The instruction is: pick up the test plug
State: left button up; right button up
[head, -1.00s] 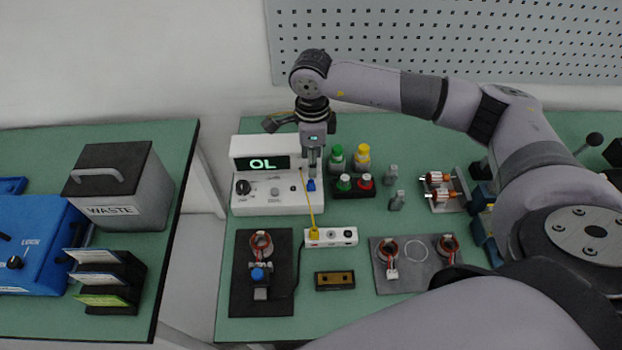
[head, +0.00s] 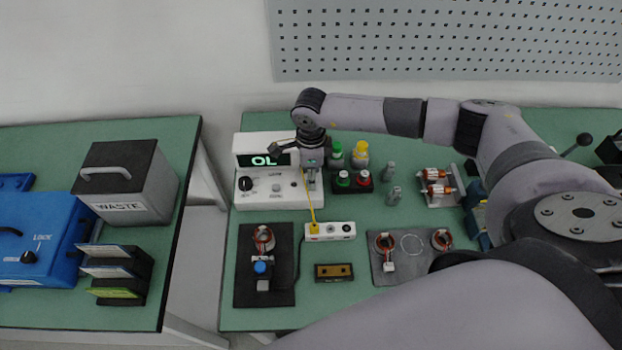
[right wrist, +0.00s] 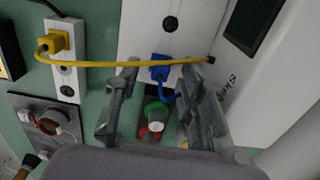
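A blue plug (right wrist: 160,70) with a short blue lead sits on the front face of the white meter (head: 255,201). A yellow plug (head: 314,229) sits in the left end of a white socket strip (head: 343,231), and a yellow cable runs from it to the meter. I cannot tell by a label which is the test plug. My right gripper (head: 311,184) is low over the meter's right side. In the right wrist view the right gripper (right wrist: 159,76) is open, its fingers on either side of the blue plug. In the head view the gripper hides the blue plug. My left gripper is out of view.
Green and red buttons (head: 354,181) and green- and yellow-capped bottles (head: 360,155) stand close right of the gripper. The meter's display (head: 265,160) reads OL. A dark mat (head: 245,285) with a coil lies in front. The waste bin (head: 140,195) is on the left bench.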

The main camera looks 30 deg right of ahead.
grip_shut()
dwell(0.3)
notch_tip(320, 180, up, 20)
jog(key=b, duration=0.5)
jog(key=shift+b, duration=0.3)
dwell(0.3)
